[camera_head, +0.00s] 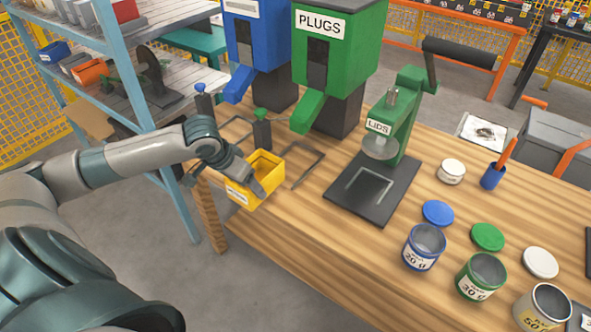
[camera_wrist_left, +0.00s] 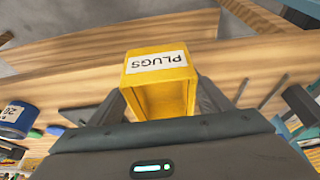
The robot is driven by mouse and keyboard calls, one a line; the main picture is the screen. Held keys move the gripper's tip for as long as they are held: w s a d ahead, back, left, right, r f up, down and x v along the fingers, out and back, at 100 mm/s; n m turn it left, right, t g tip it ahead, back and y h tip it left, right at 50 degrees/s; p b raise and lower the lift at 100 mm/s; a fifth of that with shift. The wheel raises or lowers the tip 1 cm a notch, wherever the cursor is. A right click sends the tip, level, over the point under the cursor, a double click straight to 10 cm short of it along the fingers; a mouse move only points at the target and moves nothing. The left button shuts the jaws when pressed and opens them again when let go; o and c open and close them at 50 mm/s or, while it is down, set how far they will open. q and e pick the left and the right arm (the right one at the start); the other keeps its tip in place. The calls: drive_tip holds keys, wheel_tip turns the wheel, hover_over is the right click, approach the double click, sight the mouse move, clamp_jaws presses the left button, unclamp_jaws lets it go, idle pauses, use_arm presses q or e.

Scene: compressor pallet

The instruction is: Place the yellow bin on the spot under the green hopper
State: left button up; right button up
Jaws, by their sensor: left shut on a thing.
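The yellow bin (camera_head: 266,163) is at the table's left front edge; its white label reads PLUGS in the left wrist view (camera_wrist_left: 158,84). My left gripper (camera_head: 252,183) is shut on the bin, with a finger at each side of it in the wrist view. The green hopper (camera_head: 334,52), labelled PLUGS, stands behind and to the right, its chute pointing down left. A dark outlined spot (camera_head: 309,168) lies on the table below that chute, just right of the bin. The bin hides part of the surface there. I cannot tell whether the bin touches the table. My right gripper is not in view.
A blue hopper (camera_head: 257,42) stands left of the green one, with a dark post with a green knob (camera_head: 262,129) before it. The green lid press (camera_head: 398,125) is to the right. Several open cans, such as the blue one (camera_head: 424,247), stand at front right.

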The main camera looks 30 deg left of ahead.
use_arm(q)
drive_tip(key=shift+w+f+b, duration=0.1)
drive_tip(key=shift+f+b, duration=0.2)
drive_tip(key=shift+f, duration=0.3)
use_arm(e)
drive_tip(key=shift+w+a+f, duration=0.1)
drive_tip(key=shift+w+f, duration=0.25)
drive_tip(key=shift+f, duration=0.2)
use_arm(q)
drive_tip(key=shift+r, duration=0.1)
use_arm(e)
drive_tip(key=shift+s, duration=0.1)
